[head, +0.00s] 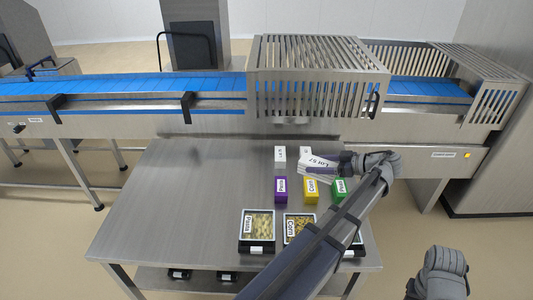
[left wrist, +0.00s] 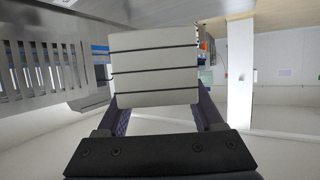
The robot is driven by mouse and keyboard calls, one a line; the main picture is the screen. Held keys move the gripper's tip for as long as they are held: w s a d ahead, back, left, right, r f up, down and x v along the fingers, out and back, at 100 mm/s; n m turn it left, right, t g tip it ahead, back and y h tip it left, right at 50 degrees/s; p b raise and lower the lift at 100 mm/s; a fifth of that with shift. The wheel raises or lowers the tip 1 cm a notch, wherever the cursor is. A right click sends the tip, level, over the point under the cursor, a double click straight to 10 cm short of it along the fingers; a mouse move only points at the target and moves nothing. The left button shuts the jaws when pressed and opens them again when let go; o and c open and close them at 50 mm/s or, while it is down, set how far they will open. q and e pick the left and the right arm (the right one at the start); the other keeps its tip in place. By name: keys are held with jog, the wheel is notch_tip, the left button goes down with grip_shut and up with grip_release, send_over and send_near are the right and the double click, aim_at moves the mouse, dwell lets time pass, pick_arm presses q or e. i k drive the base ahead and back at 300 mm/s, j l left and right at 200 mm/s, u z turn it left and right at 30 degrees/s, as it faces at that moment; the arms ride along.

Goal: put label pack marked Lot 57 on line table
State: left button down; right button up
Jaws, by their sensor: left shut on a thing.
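The label pack marked Lot 57 (head: 316,164) is a white block, held tilted above the back part of the grey metal line table (head: 180,190). My left gripper (head: 345,162) is shut on it from the right. In the left wrist view the pack (left wrist: 154,70) shows as a pale block with dark lines across it, between the two fingers (left wrist: 160,118). The pack looks raised off the table top, but the exact gap is hard to tell. Part of my right arm shows at the lower right; its fingers are out of view.
Purple (head: 281,189), yellow (head: 311,190) and green (head: 339,188) boxes stand in front. Food trays (head: 257,246) line the front right. The slatted guard (head: 310,80) and blue conveyor (head: 150,86) run behind. The table's left half is clear.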

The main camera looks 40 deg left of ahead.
aim_at(174, 187)
jog(key=k+j+z, duration=0.2)
jog(key=k+j, duration=0.35)
jog(key=j, duration=0.25)
jog(key=k+j+z, duration=0.15)
jog(key=k+j, duration=0.65)
jog(key=j, duration=0.2)
jog(key=k+j+z, duration=0.1)
jog(key=j, duration=0.3)
jog(key=k+j, duration=0.25)
jog(key=k+j+z, duration=0.1)
jog(key=j, duration=0.75)
jog(key=k+j, duration=0.15)
jog(key=j, duration=0.3)
